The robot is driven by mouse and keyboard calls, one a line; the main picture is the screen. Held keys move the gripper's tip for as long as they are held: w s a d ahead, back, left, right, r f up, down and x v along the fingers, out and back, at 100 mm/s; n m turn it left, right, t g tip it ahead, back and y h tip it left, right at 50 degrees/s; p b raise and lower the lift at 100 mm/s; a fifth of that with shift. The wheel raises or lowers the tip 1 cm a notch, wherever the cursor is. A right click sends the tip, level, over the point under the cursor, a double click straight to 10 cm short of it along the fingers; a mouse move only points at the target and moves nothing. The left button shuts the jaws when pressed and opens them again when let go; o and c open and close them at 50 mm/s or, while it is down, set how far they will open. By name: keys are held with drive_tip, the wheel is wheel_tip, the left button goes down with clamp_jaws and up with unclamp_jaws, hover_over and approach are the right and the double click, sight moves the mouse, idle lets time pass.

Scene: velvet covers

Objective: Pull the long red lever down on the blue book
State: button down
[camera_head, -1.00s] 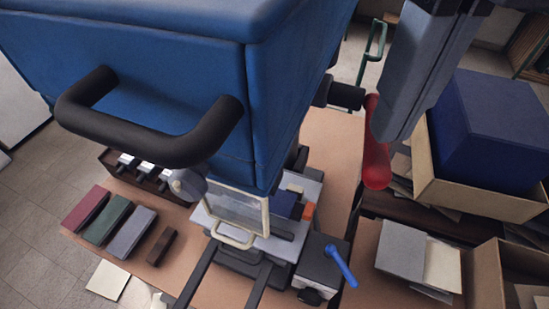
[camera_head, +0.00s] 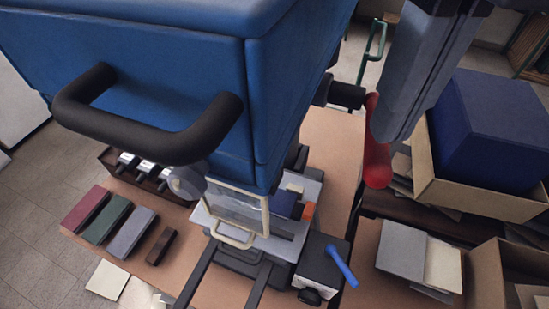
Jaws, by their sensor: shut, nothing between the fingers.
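The long red lever (camera_head: 377,160) hangs downward at the right side of the large blue press body (camera_head: 200,90), on a black pivot. My gripper (camera_head: 388,130) comes down from the top right as a grey shape. Its shut tip overlaps the right side of the lever in the picture; I cannot tell whether they touch. It covers part of the lever's upper length. A small blue book (camera_head: 284,204) lies on the grey press bed beneath the press body, partly hidden by the clear guard.
A black handle (camera_head: 150,130) juts from the press front. A clear guard (camera_head: 238,208) stands before the bed. A blue-handled black box (camera_head: 322,265) is at lower right. Cartons, one with a dark blue block (camera_head: 490,130), crowd the right. Coloured books (camera_head: 108,218) lie at left.

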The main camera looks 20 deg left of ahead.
sight(382, 152)
drive_tip(key=shift+f+b, duration=0.65)
drive_tip(key=shift+f, duration=0.2)
drive_tip(key=shift+s+f+b, duration=0.3)
drive_tip(key=shift+f+b, duration=0.5)
drive_tip(key=shift+f, duration=0.05)
drive_tip(key=shift+s+f+b, duration=0.3)
drive_tip(key=shift+f+b, duration=0.5)
drive_tip(key=shift+s+f+b, duration=0.15)
drive_tip(key=shift+f+b, duration=0.6)
drive_tip(key=shift+f, duration=0.05)
drive_tip(key=shift+s+f+b, duration=0.1)
drive_tip(key=shift+f+b, duration=0.65)
drive_tip(key=shift+f, duration=0.05)
drive_tip(key=shift+f+b, duration=1.4)
drive_tip(key=shift+f, duration=0.2)
